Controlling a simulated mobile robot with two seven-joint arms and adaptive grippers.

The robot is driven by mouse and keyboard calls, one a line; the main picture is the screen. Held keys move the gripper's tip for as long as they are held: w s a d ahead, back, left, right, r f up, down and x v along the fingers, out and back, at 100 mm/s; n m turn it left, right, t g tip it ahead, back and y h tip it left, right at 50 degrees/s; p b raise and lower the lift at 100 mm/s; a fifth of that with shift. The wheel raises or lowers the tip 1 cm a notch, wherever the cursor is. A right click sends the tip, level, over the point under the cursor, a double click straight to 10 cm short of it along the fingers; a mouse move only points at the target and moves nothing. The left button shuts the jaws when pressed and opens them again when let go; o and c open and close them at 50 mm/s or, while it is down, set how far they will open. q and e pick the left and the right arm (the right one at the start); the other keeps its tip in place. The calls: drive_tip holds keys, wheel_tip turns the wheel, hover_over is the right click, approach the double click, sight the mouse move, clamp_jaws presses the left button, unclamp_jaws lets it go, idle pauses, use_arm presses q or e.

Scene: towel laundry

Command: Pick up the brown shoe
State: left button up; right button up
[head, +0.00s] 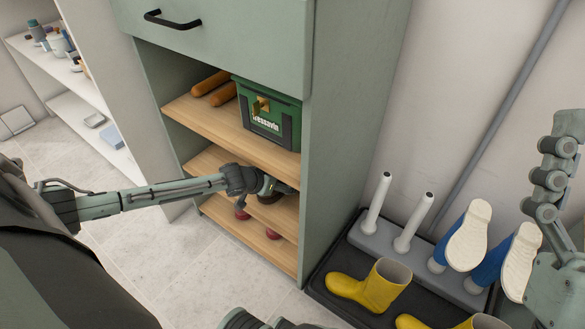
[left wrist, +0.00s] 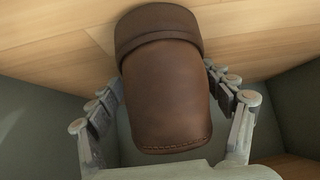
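The brown shoe (left wrist: 165,85) is a smooth leather shoe with a stitched seam and a darker cuff, in the left wrist view. It is on a light wood shelf board between the two fingers of my left gripper (left wrist: 165,82). Both fingers lean in against its sides. In the head view my left gripper (head: 264,186) reaches into the open cabinet at a lower shelf, and the shoe there is mostly hidden by it. My right gripper (head: 562,180) is at the right edge with only some finger links showing, so its opening is unclear.
A green box (head: 268,125) and orange-brown rolls sit on the shelf above. Red items (head: 242,213) are low in the cabinet. A dark tray (head: 330,290) with yellow boots (head: 372,285) and blue boots stands right of the cabinet. The tiled floor in front is clear.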

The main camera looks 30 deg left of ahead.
use_arm(q)
drive_tip(key=shift+r, duration=0.1)
drive_tip(key=c, duration=1.1)
